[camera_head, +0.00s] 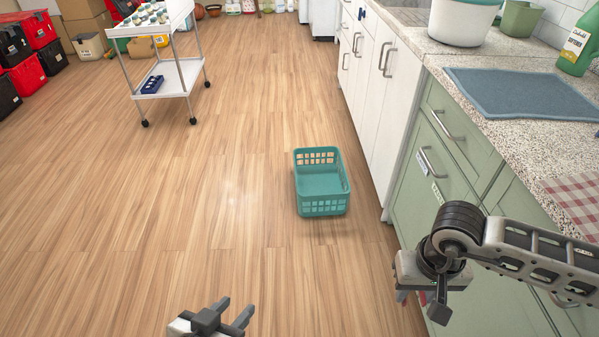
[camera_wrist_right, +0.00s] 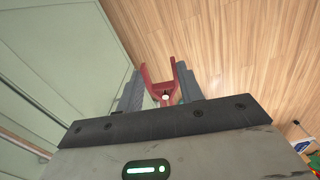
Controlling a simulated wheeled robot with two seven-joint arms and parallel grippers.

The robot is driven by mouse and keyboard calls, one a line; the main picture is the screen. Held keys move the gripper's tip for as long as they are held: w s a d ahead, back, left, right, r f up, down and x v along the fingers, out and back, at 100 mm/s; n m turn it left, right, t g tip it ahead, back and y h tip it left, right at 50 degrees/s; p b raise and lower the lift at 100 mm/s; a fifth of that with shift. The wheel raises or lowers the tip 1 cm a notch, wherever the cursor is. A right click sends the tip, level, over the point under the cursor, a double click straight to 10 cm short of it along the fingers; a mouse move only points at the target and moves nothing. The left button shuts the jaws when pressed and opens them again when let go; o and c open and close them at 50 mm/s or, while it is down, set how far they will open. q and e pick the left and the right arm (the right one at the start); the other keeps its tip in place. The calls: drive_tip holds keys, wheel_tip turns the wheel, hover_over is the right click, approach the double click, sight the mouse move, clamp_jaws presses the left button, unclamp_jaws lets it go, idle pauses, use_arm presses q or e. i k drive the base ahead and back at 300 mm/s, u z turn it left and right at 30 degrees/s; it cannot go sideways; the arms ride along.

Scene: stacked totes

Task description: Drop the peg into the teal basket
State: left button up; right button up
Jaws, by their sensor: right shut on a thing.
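The teal basket (camera_head: 321,184) stands upright and empty on the wood floor, in the middle of the head view. My right gripper (camera_wrist_right: 160,90) is shut on the red, forked peg (camera_wrist_right: 178,80), whose two prongs stick out between the grey fingers. In the head view, my right gripper (camera_head: 422,296) is at the lower right, beside the green cabinets and nearer to me than the basket; a small bit of red shows there. My left gripper (camera_head: 234,307) is at the bottom edge, its two fingers apart with nothing between them.
Green cabinets (camera_head: 440,160) and a counter (camera_head: 500,110) run along the right side, close to my right arm. A white cart (camera_head: 168,80) stands at the back left. The floor around the basket is clear.

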sight(321, 186)
drive_tip(key=u, duration=0.95)
drive_tip(key=i, duration=2.2)
drive_tip(key=z, duration=0.4)
drive_tip(key=i, duration=1.35)
drive_tip(key=z, duration=1.55)
drive_tip(key=i, duration=0.3)
drive_tip(key=z, duration=0.15)
